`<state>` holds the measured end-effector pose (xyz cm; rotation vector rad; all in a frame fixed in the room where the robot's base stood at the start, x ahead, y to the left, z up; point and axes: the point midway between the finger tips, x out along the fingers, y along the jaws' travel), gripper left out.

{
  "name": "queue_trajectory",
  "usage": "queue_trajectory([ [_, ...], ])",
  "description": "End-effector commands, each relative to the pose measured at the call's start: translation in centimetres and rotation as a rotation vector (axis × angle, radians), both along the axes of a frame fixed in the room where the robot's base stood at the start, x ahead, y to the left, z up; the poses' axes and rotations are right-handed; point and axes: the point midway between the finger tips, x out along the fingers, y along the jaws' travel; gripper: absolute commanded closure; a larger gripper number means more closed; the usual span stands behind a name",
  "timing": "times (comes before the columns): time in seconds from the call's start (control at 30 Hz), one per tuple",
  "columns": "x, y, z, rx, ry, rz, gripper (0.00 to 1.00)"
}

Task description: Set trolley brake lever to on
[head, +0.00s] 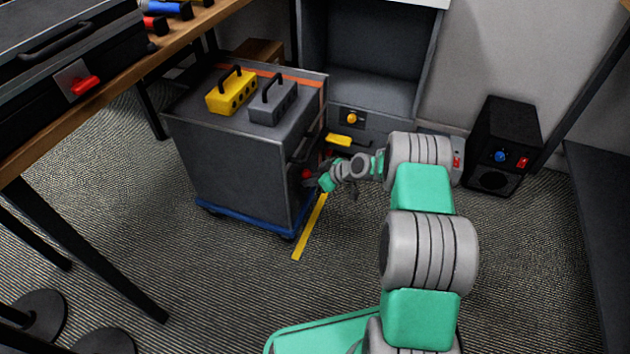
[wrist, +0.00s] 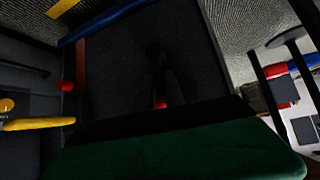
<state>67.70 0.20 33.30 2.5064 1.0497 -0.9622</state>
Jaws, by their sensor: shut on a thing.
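The trolley (head: 232,165) is a dark grey box on a blue base, left of centre in the head view. Its right side, where my gripper (head: 320,181) is, also shows darkly in the wrist view (wrist: 120,60). My gripper is at that side and is shut on a small red part, apparently the brake lever (head: 307,174). A bit of this red part shows between the dark fingers in the wrist view (wrist: 160,104). The fingers hide most of it, and its setting cannot be read. Another red knob (wrist: 66,86) is apart from the fingers.
A yellow box (head: 231,94) and a grey box (head: 273,103) with handles stand on the trolley. A yellow handle (head: 339,139) sticks out behind my gripper. A black speaker-like cabinet (head: 505,145) stands at the right. A wooden bench (head: 120,92) is at the left. Front floor is clear.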

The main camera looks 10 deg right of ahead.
Motion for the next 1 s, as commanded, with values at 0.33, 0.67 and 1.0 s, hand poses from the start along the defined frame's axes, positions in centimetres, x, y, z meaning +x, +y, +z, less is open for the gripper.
queue_trajectory([
  [0.33, 0.2, 0.1, 0.4, 0.005, -0.01, 0.003, 0.7],
  [0.67, 0.1, -0.3, 0.2, 0.004, -0.006, -0.004, 0.6],
  [1.0, -2.4, -3.1, 3.9, 0.003, -0.006, -0.009, 0.6],
])
